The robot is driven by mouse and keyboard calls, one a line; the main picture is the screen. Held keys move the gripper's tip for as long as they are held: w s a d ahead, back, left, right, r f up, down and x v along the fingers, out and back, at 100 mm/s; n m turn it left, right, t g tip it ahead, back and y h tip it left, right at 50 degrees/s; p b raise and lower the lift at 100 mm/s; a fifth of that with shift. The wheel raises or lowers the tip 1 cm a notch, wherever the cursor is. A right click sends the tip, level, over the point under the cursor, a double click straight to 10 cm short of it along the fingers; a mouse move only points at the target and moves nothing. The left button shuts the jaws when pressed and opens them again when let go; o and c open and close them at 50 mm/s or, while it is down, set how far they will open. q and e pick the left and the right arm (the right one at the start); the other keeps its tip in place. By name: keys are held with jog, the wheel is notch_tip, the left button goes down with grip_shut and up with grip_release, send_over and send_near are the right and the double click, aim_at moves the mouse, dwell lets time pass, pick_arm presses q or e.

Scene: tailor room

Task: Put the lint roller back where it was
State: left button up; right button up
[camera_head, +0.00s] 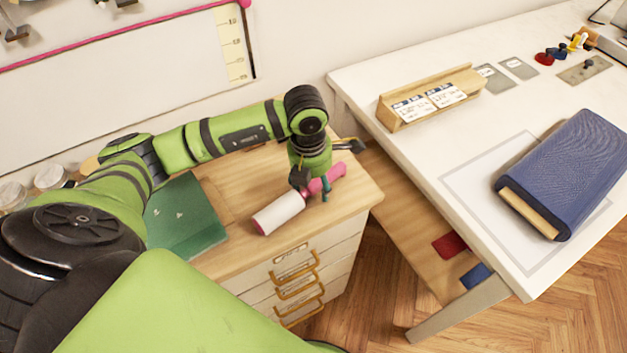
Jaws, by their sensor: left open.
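The lint roller (280,213) has a white roll and a pink handle. It lies at a slant on the wooden top of the drawer cabinet (236,261), near its front edge, with the roll toward the lower left. My left gripper (312,190) is directly over the handle, pointing down, with its fingers at the handle. It is open, and I cannot tell whether the fingers touch the handle. The gripper hides part of the handle. My right gripper is not in view.
A green mat (186,222) lies on the cabinet's left. To the right stands a white table (420,160) with a wooden card holder (428,97) and a blue fabric bolt (568,172). A gap with a lower wooden shelf (392,215) separates them. Jars (50,177) stand at far left.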

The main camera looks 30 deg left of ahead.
pick_arm(q)
notch_tip(320, 180, up, 12)
jog(key=shift+s+a, duration=0.15)
jog(key=shift+s, duration=0.25)
